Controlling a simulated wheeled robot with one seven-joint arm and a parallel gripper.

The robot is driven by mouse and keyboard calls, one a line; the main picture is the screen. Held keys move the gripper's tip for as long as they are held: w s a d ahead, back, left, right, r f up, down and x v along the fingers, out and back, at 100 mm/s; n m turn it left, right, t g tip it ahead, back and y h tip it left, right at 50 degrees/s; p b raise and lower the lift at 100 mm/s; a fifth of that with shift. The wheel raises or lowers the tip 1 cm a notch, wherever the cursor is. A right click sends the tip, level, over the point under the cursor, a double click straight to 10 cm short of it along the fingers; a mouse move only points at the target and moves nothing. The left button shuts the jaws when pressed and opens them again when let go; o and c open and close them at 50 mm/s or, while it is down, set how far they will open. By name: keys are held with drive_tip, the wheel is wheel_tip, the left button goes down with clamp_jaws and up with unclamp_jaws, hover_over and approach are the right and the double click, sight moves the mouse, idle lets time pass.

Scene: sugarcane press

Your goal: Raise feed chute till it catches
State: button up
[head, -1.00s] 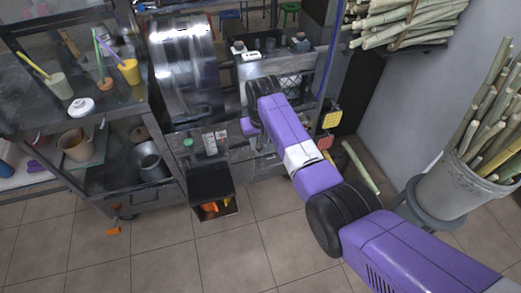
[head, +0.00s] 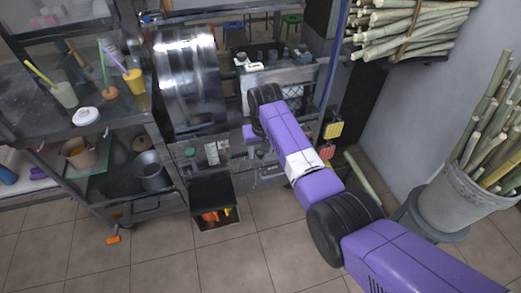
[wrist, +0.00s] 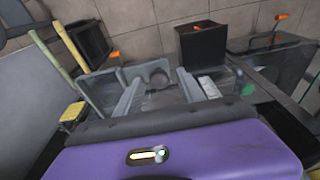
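The sugarcane press (head: 190,75) stands at the back centre in the head view, with a shiny curved metal cover. To its right is a grey framed section with a mesh panel (head: 288,95); I cannot tell for sure which part is the feed chute. My purple arm reaches in front of this section and hides my gripper in the head view. In the wrist view my gripper (wrist: 158,85) shows two grey fingers standing apart, low in front of the press. Grey metal lies around and beyond them; contact is not clear. Nothing is visibly held between the fingers.
A dark open bin (head: 212,190) with orange items sits low before the press; it also shows in the wrist view (wrist: 203,45). A shelf cart (head: 85,125) with cups stands left. A bucket of cane (head: 447,200) stands right.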

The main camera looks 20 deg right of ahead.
drive_tip(key=shift+s+r+b, duration=0.1)
drive_tip(key=shift+s+r, duration=0.1)
drive_tip(key=shift+r, duration=1.1)
drive_tip(key=shift+s+r+b, duration=0.1)
drive_tip(key=shift+s+r, duration=0.15)
drive_tip(key=shift+r, duration=1)
drive_tip(key=shift+s+r+b, duration=0.1)
drive_tip(key=shift+s+r, duration=0.1)
drive_tip(key=shift+r, duration=1.1)
drive_tip(key=w+a+r+t, duration=0.1)
drive_tip(key=w+r+t, duration=0.5)
drive_tip(key=w, duration=0.2)
drive_tip(key=s+d+t+b, duration=0.1)
drive_tip(key=s+d+t, duration=0.1)
drive_tip(key=s, duration=2.7)
drive_tip(key=s+d+f+t, duration=0.1)
drive_tip(key=s+t, duration=0.3)
drive_tip(key=s, duration=2.5)
drive_tip(key=shift+d+t+b, duration=0.4)
drive_tip(key=shift+d, duration=0.5)
